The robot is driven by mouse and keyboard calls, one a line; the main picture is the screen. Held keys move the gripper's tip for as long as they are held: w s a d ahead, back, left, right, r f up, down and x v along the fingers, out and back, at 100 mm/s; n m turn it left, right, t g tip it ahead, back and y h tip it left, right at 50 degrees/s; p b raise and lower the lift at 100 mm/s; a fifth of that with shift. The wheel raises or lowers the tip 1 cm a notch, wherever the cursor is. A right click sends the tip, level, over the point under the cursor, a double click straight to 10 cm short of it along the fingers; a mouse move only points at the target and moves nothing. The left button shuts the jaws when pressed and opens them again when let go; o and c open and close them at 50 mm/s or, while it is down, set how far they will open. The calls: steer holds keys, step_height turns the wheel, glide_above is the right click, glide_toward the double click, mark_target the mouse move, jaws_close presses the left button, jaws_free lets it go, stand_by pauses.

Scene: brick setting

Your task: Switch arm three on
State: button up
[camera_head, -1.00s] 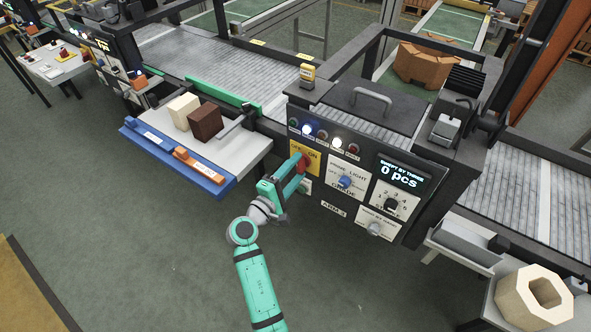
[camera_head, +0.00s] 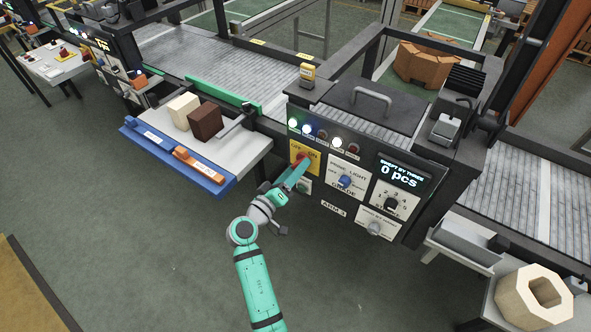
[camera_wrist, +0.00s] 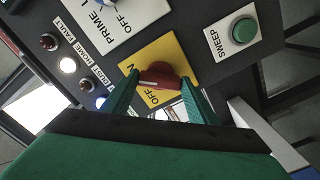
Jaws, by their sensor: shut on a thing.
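The yellow OFF/ON plate (camera_head: 293,151) is on the dark panel marked ARM 3 (camera_head: 334,209). Its red rotary knob (camera_head: 303,158) is partly hidden by my gripper (camera_head: 301,165) in the head view. In the wrist view, my gripper (camera_wrist: 158,84) has its green fingers on either side of the red knob (camera_wrist: 160,76) and is shut on it. The knob's bar lies across between the fingertips. The yellow plate (camera_wrist: 133,63) shows OFF and part of ON; which word the knob points to I cannot tell.
A green SWEEP button (camera_wrist: 243,30) sits beside the plate. The lamp row (camera_head: 322,135) is above, several lamps lit. A side table (camera_head: 253,151) with blocks stands left.

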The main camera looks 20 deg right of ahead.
steer(key=shift+f+m, duration=0.1)
steer(key=shift+m, duration=0.4)
steer(key=o, duration=1)
steer(key=shift+o, duration=0.2)
steer(key=shift+s+a, duration=0.1)
steer(key=v, duration=1)
steer(key=shift+s+a, duration=0.2)
steer(key=shift+a, duration=0.05)
